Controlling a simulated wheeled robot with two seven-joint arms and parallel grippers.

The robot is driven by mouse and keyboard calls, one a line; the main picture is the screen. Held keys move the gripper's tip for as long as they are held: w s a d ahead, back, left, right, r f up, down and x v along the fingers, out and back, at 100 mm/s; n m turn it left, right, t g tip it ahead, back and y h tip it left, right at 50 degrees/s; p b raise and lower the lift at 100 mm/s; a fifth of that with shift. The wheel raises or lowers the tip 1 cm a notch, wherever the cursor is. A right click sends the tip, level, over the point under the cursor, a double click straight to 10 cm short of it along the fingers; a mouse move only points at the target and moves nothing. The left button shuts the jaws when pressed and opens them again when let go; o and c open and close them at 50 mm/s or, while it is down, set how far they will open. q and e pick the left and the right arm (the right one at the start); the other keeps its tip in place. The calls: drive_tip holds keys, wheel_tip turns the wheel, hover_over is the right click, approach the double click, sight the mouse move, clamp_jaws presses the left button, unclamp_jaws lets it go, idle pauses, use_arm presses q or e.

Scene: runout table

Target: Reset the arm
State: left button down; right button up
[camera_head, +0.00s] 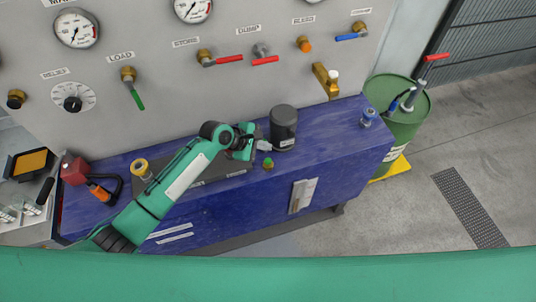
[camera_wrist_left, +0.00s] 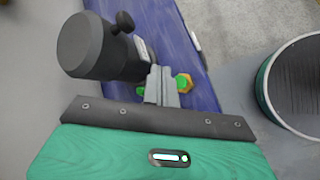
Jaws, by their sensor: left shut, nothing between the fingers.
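My left arm reaches in from the left in the head view, over the blue table (camera_head: 335,150). My left gripper (camera_head: 262,146) is shut and empty, close to a dark grey cylindrical canister (camera_head: 284,124) standing near the wall panel. In the left wrist view the shut fingers (camera_wrist_left: 161,88) point past the canister (camera_wrist_left: 92,45), which is just left of them. A small green and brass fitting (camera_head: 268,163) lies close by the fingertips; it also shows beside the fingers in the wrist view (camera_wrist_left: 182,84). I cannot tell whether the fingers touch either. My right gripper is not in view.
The wall panel (camera_head: 240,25) has gauges and labelled valves, including a green-handled one (camera_head: 134,88). A red padlock-like item (camera_head: 75,170) and a brass ring (camera_head: 141,168) are at the left. A green drum (camera_head: 405,125) stands right of the table. The table's right part is mostly clear.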

use_arm(q)
drive_tip(key=s+a+m+y, duration=0.1)
drive_tip(key=s+a+m, duration=0.25)
drive_tip(key=s, duration=0.45)
drive_tip(key=s+a+m+y, duration=0.1)
drive_tip(key=s+a+m, duration=0.1)
drive_tip(key=s+m, duration=0.4)
drive_tip(key=s+a+r+m+y, duration=0.2)
drive_tip(key=s+a+m+y, duration=0.1)
drive_tip(key=s+a, duration=0.55)
drive_tip(key=s+a+r+m+y, duration=0.2)
drive_tip(key=s+a+m+y, duration=0.1)
drive_tip(key=s+a, duration=0.55)
wheel_tip(320, 180, down, 36)
drive_tip(key=s+g+b, duration=0.1)
drive_tip(key=g+b, duration=0.1)
drive_tip(key=b, duration=0.3)
drive_tip(key=s+a+f+b, duration=0.2)
drive_tip(key=s+f+b, duration=0.1)
drive_tip(key=s+f, duration=1.6)
wheel_tip(320, 180, down, 4)
drive_tip(key=shift+a+f+m+g+b, duration=0.1)
drive_tip(key=shift+a+m+g+b, duration=0.25)
drive_tip(key=shift+g+b, duration=0.05)
